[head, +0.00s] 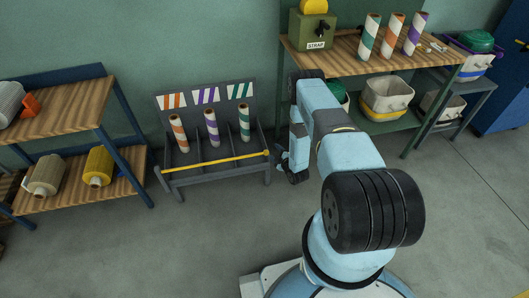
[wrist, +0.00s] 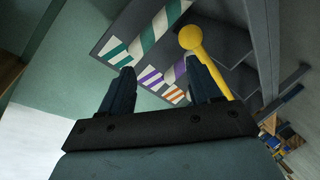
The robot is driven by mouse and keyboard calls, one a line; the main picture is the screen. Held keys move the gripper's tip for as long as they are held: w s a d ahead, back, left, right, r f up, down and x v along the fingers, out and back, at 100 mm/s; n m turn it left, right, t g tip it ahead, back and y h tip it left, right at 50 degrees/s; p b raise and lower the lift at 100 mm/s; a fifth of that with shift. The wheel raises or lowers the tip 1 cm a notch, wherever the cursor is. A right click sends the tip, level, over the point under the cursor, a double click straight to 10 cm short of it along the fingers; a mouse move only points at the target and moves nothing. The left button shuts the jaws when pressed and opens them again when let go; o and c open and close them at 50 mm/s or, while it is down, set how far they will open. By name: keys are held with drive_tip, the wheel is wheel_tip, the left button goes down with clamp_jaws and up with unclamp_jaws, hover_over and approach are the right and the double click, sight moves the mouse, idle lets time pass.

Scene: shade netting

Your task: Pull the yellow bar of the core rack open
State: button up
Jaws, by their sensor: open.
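The core rack (head: 222,178) is a dark low stand against the wall, with orange, purple and green striped labels on its back panel. The yellow bar (head: 215,161) runs across its front and ends in a round knob at the right. My gripper (head: 281,158) is just right of that knob, partly hidden by my own arm. In the wrist view my gripper (wrist: 160,68) is open with nothing between its fingers. The yellow bar (wrist: 211,66) shows there with its knob beyond the right finger, which overlaps part of the bar. I cannot tell whether they touch.
Striped cores (head: 212,128) stand in the rack. A wooden shelf unit (head: 55,115) with rolls stands left. A workbench (head: 345,59) with more striped cores and bins (head: 385,97) stands right, behind my arm. The floor (head: 180,245) before the rack is clear.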

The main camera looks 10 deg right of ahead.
sight(267, 154)
drive_tip(key=s+f, duration=0.4)
drive_tip(key=x, duration=0.9)
drive_tip(key=a+x, duration=0.1)
drive_tip(key=x, duration=0.3)
drive_tip(key=shift+w+r, duration=0.1)
drive_tip(key=shift+w, duration=0.15)
drive_tip(key=shift+a, duration=0.1)
clamp_jaws()
